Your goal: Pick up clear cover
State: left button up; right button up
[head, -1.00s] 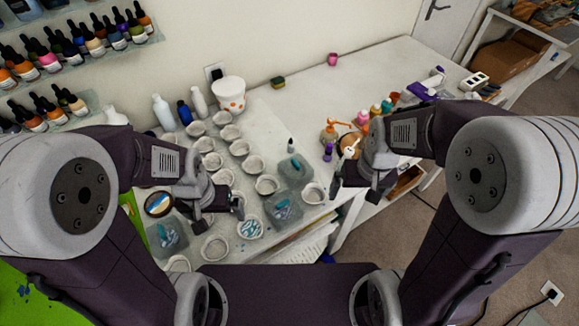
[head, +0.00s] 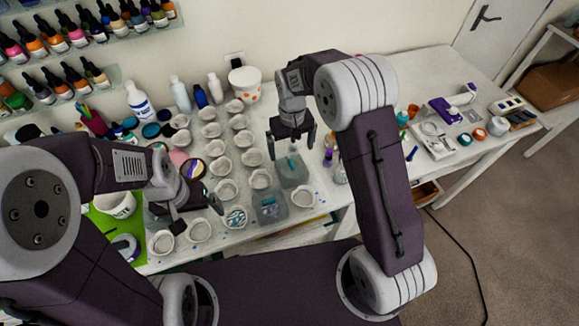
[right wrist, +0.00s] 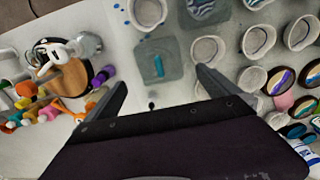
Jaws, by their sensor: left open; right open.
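A clear, square cover (head: 296,172) with a turquoise piece at its middle lies on the table; it also shows in the right wrist view (right wrist: 150,64). A second clear square (head: 268,210) with a blue-turquoise piece lies nearer me. My right gripper (head: 291,148) is open and empty, pointing down above the far side of the first cover. In the right wrist view its fingertips (right wrist: 160,82) are spread, with the cover just beyond them. My left gripper (head: 195,217) is open over the cups at the left. Whether the right fingers touch anything is unclear.
Rows of pale cups (head: 225,188) stand left of the covers, and one cup (head: 303,196) stands close at their right. A small dark-capped bottle (head: 328,157) stands to the right. A white pot (head: 245,82) stands at the back. The table's front edge is close.

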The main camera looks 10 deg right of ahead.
aim_at(291, 162)
jog(key=shift+a, duration=0.15)
jog(key=f, duration=0.2)
jog(key=f+p, duration=0.1)
jog(key=shift+d+f, duration=0.25)
jog(key=shift+f, duration=0.15)
notch_tip(291, 162, down, 4)
jog(key=shift+w+f+p, duration=0.1)
jog(key=shift+f+p, duration=0.15)
jog(key=shift+p, duration=0.75)
jog(key=shift+w+f, duration=0.1)
jog(key=shift+f, duration=0.25)
jog(key=c, duration=1.1)
jog(key=shift+r, duration=0.15)
jog(key=shift+c, duration=0.2)
